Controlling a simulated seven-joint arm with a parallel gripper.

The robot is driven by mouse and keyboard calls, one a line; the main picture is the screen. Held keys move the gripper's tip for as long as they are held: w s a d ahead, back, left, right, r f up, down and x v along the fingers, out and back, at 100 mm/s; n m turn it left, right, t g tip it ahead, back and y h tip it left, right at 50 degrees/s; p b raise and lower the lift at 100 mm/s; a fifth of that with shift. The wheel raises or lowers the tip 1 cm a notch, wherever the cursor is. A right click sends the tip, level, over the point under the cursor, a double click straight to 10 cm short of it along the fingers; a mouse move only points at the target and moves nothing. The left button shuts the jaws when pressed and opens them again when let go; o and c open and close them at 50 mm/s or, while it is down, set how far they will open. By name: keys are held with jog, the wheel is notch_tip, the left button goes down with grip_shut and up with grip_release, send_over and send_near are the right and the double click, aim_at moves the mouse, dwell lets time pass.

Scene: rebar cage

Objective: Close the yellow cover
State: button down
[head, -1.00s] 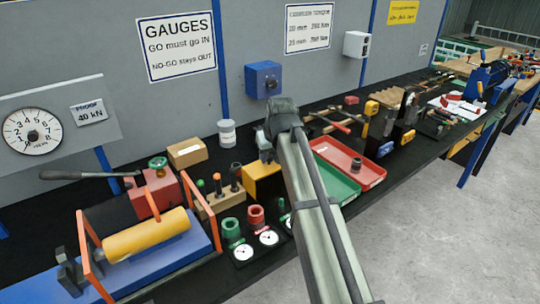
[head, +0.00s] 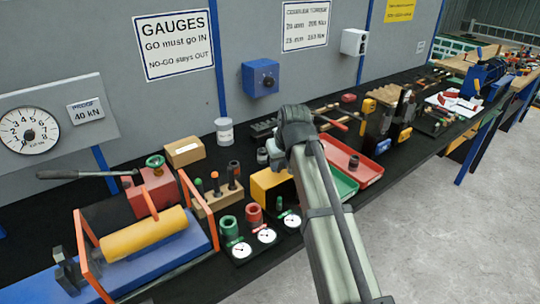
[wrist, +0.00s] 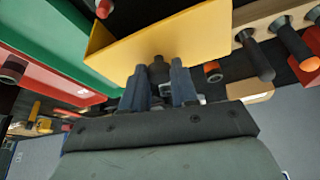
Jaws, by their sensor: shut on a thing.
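The yellow cover (wrist: 190,38) is a yellow box-like panel that fills the upper middle of the wrist view. In the head view it shows as a yellow block (head: 266,186) on the black bench, partly behind my arm. A dark round knob (wrist: 157,66) shows at the cover's near edge. My gripper (wrist: 162,80) is shut on the knob, its two blue-grey fingers on either side of it. In the head view my wrist hides the fingertips and the exact contact.
A wooden block with dark-handled gauges (head: 216,194) stands left of the cover. A green tray (head: 343,187) and a red tray (head: 352,160) lie to the right. Dial gauges (head: 266,236) sit in front. A blue rig with a yellow cylinder (head: 145,234) is at left.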

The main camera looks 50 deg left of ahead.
jog(key=d, duration=0.5)
jog(key=shift+d, duration=0.35)
jog(key=c, duration=0.9)
grip_release()
jog(key=shift+o, duration=0.2)
jog(key=v, duration=1.3)
jog(key=shift+r, duration=0.4)
jog(key=shift+d, duration=0.1)
